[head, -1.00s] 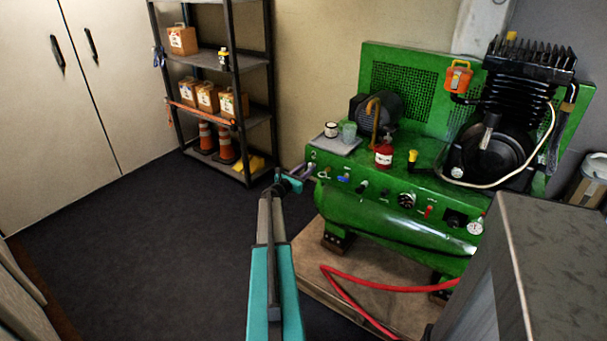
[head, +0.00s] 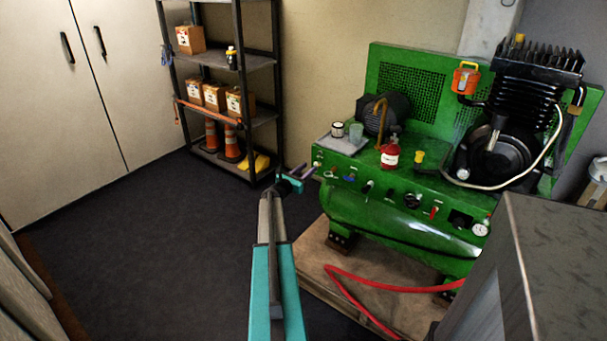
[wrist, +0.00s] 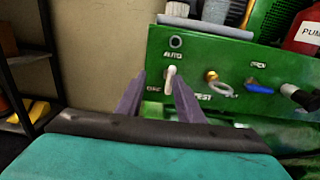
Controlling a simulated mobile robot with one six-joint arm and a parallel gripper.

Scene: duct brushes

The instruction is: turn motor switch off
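A small white toggle switch (wrist: 171,78) sticks out at the left end of the green control panel (wrist: 226,62), under a label reading AUTO; I cannot make out the word "motor". Its lever appears to point up. My gripper (wrist: 158,76) is open, and its two grey-purple fingers straddle the switch in the wrist view. I cannot tell whether the fingers touch it or stop just short. In the head view my gripper (head: 305,172) is at the left end of the green compressor (head: 400,225). The switch is too small to make out clearly there.
Further right on the panel are a brass ring-shaped part (wrist: 212,77), a blue lever (wrist: 260,87) and more knobs. A red bottle (head: 390,157) and a grey tray (head: 340,145) stand on top. A shelf rack (head: 240,90) stands behind left. The dark floor at left is clear.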

